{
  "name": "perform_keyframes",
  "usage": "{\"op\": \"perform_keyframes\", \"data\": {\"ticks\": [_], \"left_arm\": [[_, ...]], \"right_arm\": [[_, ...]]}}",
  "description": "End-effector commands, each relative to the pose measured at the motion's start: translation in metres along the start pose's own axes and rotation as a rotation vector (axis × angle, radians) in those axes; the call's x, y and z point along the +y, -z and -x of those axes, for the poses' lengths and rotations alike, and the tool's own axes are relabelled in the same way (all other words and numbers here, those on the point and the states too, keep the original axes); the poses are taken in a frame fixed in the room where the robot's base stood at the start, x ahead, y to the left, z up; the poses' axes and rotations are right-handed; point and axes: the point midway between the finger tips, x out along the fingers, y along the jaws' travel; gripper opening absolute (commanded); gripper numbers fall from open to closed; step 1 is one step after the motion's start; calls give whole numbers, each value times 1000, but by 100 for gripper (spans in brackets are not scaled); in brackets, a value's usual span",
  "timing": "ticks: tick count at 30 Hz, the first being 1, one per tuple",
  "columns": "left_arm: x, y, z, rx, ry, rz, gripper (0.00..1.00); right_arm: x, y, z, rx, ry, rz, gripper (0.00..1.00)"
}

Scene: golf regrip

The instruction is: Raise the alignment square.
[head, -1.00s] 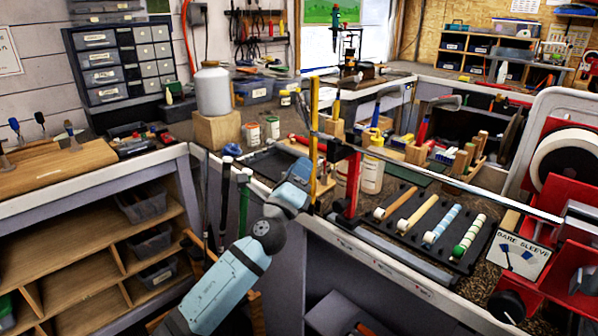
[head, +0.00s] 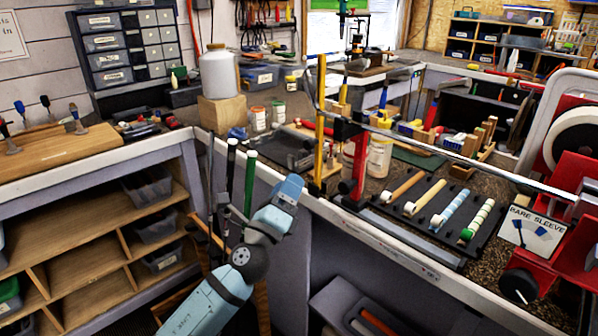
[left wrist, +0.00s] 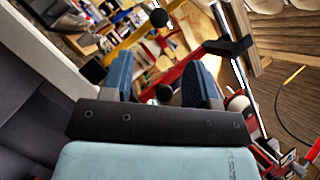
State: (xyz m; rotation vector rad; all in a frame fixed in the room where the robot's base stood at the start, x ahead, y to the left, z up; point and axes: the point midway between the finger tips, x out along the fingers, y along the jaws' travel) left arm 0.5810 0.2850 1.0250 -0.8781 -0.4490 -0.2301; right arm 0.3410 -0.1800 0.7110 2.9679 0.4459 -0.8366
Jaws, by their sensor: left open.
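A yellow upright bar (head: 320,115), which looks like the alignment square, stands at the bench's front edge beside a red clamp post (head: 355,165). A long shaft runs past it to the right. In the left wrist view the yellow bar (left wrist: 132,46) slants beyond the fingers at upper left. My left gripper (head: 294,184) is just left of and below the bar's foot in the head view. Its two blue fingers (left wrist: 158,64) are open and hold nothing. Whether they touch the bar or post cannot be told. My right gripper is not in view.
A black rack with several grips (head: 440,215) lies right of the post. A red machine with a "BARE SLEEVE" sign (head: 530,232) stands at far right. Clubs with black and green grips (head: 250,175) stand left of my arm. A white bottle (head: 219,75) sits on a wooden block behind.

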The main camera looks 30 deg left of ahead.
Motion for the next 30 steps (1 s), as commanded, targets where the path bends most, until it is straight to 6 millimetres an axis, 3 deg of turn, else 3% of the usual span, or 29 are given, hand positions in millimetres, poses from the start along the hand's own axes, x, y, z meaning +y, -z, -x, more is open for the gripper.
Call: {"op": "perform_keyframes", "data": {"ticks": [3, 9, 30], "left_arm": [[2, 2, 23, 1, -1, 2, 54], [0, 1, 38, 0, 1, 0, 54], [0, 0, 39, 1, 1, 0, 54]], "right_arm": [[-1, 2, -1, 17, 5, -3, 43], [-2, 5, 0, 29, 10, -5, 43], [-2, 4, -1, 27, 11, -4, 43]]}}
